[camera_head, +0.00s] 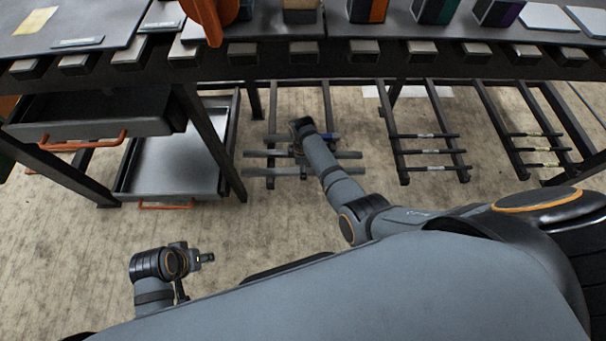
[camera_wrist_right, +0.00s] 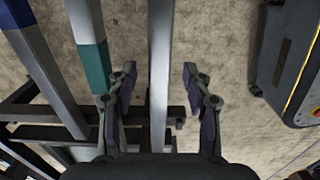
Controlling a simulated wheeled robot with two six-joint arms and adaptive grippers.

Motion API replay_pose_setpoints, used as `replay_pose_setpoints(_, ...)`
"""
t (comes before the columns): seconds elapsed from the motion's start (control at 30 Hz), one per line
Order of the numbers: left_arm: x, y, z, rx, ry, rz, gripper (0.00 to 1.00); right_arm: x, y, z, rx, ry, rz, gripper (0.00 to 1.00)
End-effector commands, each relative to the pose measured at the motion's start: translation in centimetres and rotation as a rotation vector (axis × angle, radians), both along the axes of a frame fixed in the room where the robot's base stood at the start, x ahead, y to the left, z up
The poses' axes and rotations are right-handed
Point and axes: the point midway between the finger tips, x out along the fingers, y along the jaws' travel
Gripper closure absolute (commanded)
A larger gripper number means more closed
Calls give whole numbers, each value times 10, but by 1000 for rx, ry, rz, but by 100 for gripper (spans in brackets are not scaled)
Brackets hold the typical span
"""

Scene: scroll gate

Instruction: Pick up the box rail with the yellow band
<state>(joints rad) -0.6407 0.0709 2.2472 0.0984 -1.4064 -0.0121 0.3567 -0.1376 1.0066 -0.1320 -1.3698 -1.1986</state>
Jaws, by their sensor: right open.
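Several grey box rails (camera_head: 347,155) lie side by side on a low dark rack under the bench in the head view. My right gripper (camera_wrist_right: 157,74) is open in the right wrist view, its fingers on either side of a plain grey rail (camera_wrist_right: 160,40). That rail shows no band in the visible part, and I see no clear gap closed on it. To its left lie a rail with a teal band (camera_wrist_right: 95,68) and a rail with a blue band (camera_wrist_right: 15,12). No yellow band is visible. My left gripper (camera_head: 207,258) is at lower left, away from the rails; its fingers are too small to judge.
The bench (camera_head: 400,60) runs across above the rails. A grey drawer (camera_head: 95,115) and a low tray (camera_head: 180,165), both with orange handles, are at left. Racks with thin dark rods (camera_head: 425,135) stand at right. A dark box (camera_wrist_right: 290,60) is right of my right gripper.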

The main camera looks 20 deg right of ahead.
Motion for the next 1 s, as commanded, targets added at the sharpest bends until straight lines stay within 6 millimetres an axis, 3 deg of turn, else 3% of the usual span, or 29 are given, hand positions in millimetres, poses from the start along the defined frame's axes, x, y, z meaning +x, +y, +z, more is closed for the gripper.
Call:
replay_pose_setpoints(0.07, 2, -2, -8, -9, -24, 0, 60, 1, 0, -9, 1, -1, 0, 50)
replay_pose_setpoints(0.3, 3, -3, -6, -13, -33, 0, 60, 1, 0, -8, 1, -1, -1, 50)
replay_pose_setpoints(0.7, 3, -3, -6, -12, -33, 0, 60, 1, 0, -8, 1, -1, 0, 100)
replay_pose_setpoints(1.0, 3, -3, -6, -12, -32, -1, 60, 1, 0, -7, 1, -3, 0, 100)
